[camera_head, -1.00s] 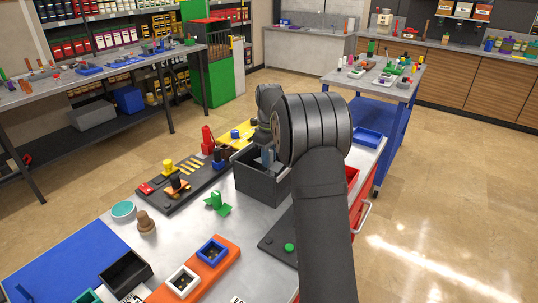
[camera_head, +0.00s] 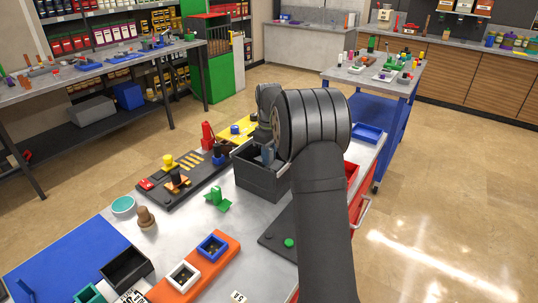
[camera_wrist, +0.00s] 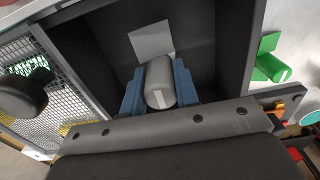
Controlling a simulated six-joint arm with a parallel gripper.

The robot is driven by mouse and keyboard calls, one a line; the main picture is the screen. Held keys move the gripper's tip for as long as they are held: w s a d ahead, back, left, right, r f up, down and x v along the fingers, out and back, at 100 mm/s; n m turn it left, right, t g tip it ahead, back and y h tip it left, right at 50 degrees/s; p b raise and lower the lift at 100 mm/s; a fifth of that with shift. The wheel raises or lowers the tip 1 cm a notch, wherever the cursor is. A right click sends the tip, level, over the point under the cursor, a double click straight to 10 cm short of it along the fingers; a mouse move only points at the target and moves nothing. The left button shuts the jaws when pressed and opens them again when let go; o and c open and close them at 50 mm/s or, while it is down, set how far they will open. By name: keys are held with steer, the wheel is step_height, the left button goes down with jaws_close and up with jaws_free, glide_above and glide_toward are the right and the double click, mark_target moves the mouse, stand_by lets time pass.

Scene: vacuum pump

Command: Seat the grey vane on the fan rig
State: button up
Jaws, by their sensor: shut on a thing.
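The grey vane (camera_wrist: 160,83) lies inside a dark grey open bin (camera_wrist: 218,40), a rounded body with a light stripe and a flat plate behind it. My gripper (camera_wrist: 160,95) has its blue fingers on both sides of the vane's body, shut on it. In the head view, my gripper (camera_head: 267,153) reaches down into the bin (camera_head: 262,182), and my arm hides much of it. The vane cannot be made out there. I cannot tell for sure which thing is the fan rig.
A green vane-like piece (camera_head: 217,199) stands left of the bin. A dark board (camera_head: 180,183) with yellow and black parts lies behind it. An orange block (camera_head: 203,265) with two sockets is in front. A wire mesh (camera_wrist: 60,75) is left of the bin in the wrist view.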

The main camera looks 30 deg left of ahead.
steer(key=shift+f, duration=1)
stand_by(0.5)
steer(key=o, duration=1)
steer(key=shift+o, duration=0.2)
steer(key=shift+r, duration=4.5)
steer(key=shift+f, duration=3.4)
